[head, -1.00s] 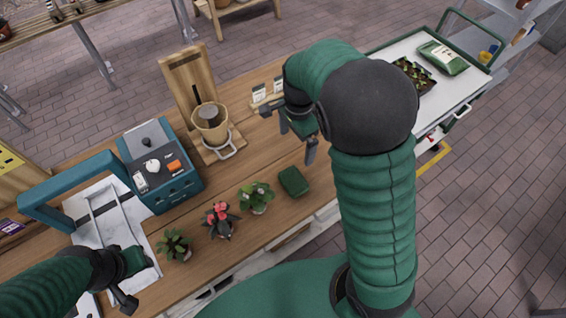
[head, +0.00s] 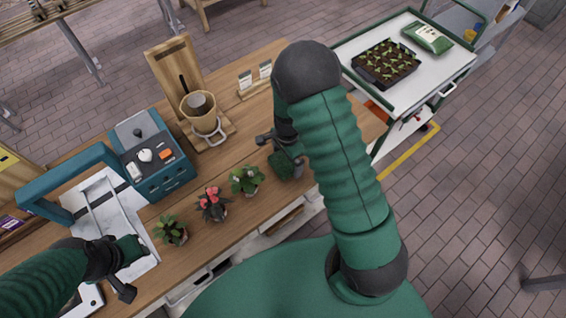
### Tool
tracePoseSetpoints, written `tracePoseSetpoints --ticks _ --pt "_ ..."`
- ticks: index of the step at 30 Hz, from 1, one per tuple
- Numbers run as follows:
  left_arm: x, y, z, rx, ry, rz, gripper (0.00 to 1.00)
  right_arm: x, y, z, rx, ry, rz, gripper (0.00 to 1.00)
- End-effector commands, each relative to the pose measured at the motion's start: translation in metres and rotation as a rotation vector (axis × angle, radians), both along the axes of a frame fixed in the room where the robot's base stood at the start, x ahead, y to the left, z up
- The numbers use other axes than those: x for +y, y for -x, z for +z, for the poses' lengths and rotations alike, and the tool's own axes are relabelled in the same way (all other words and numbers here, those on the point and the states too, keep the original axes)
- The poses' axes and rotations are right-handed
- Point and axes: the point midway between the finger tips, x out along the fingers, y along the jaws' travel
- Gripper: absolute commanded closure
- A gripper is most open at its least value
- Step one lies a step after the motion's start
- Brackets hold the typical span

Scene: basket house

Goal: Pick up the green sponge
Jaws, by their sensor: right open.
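My left gripper (head: 133,268) hovers at the lower left near the white sink-like tray (head: 107,215). Whether its fingers are open or shut is unclear.
A pour-over coffee stand (head: 203,112) and a teal box (head: 160,160) stand farther back and left. A white cart (head: 430,84) with a seedling tray (head: 386,63) stands at the right.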

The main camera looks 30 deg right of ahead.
Motion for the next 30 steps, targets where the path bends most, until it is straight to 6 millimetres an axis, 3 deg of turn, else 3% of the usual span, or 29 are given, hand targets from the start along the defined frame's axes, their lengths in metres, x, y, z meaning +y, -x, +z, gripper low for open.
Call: tracePoseSetpoints --ticks 5,17,25,30 --pt "0.0 0.0 -0.001 0.0 0.0 0.0 0.64 0.0 -0.002 -0.001 0.0 0.0 0.001 0.01" --pt "0.0 0.0 -0.001 0.0 0.0 0.0 0.64 0.0 -0.001 0.0 -0.001 0.0 0.001 0.52" --pt "0.0 0.0 -0.001 0.0 0.0 0.0 0.64 0.0 -0.001 0.002 -0.001 0.001 0.001 0.52" --pt "0.0 0.0 -0.005 0.0 0.0 0.0 0.64 0.0 -0.002 0.014 -0.003 0.001 0.002 0.52"
